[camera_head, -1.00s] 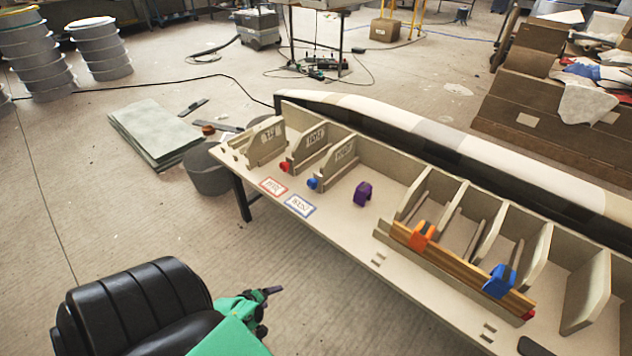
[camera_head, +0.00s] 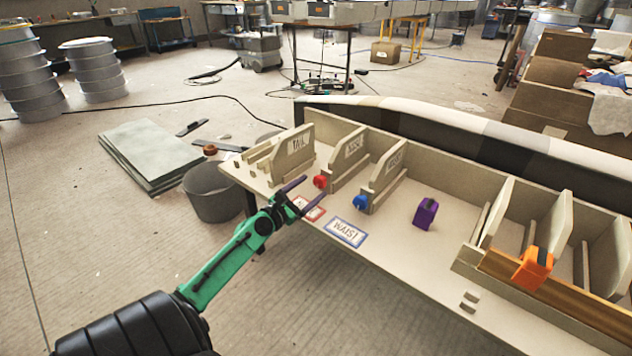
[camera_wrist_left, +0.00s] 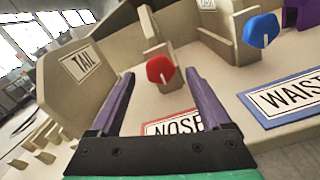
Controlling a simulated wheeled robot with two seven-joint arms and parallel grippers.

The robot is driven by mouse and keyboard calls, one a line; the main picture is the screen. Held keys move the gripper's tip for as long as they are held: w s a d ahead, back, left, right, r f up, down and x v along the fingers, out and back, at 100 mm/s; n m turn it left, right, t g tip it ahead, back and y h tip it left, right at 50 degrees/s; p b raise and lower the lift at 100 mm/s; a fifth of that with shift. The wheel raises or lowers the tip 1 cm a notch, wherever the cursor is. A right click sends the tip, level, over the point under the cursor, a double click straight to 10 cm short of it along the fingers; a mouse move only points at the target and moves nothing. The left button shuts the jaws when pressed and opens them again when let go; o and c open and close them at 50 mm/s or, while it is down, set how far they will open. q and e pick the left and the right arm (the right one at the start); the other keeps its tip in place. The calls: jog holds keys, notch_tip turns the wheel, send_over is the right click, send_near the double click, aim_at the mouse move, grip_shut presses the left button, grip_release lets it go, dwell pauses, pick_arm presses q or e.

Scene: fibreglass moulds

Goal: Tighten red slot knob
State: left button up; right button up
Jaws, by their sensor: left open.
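The red slot knob (camera_head: 320,181) sits at the front end of a slotted divider on the workbench, just behind the red-framed NOSE label (camera_head: 309,207). It also shows in the left wrist view (camera_wrist_left: 160,69), ahead of and between the two fingers, with a pale line on its face. My left gripper (camera_head: 303,191) is open, its purple fingers apart and pointing at the red knob without touching it. In the left wrist view the fingers (camera_wrist_left: 168,103) hold nothing. My right gripper is not in view.
A blue knob (camera_head: 360,202) stands right of the red one, behind the WAIST label (camera_head: 346,232). A purple clamp (camera_head: 425,213) and an orange clamp (camera_head: 534,268) are further right. Upright dividers, including the TAIL one (camera_head: 294,154), flank the area. A grey bucket (camera_head: 213,191) stands left of the bench.

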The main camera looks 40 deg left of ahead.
aim_at(318, 183)
pick_arm(q)
jog(key=shift+w, duration=1.5)
grip_shut()
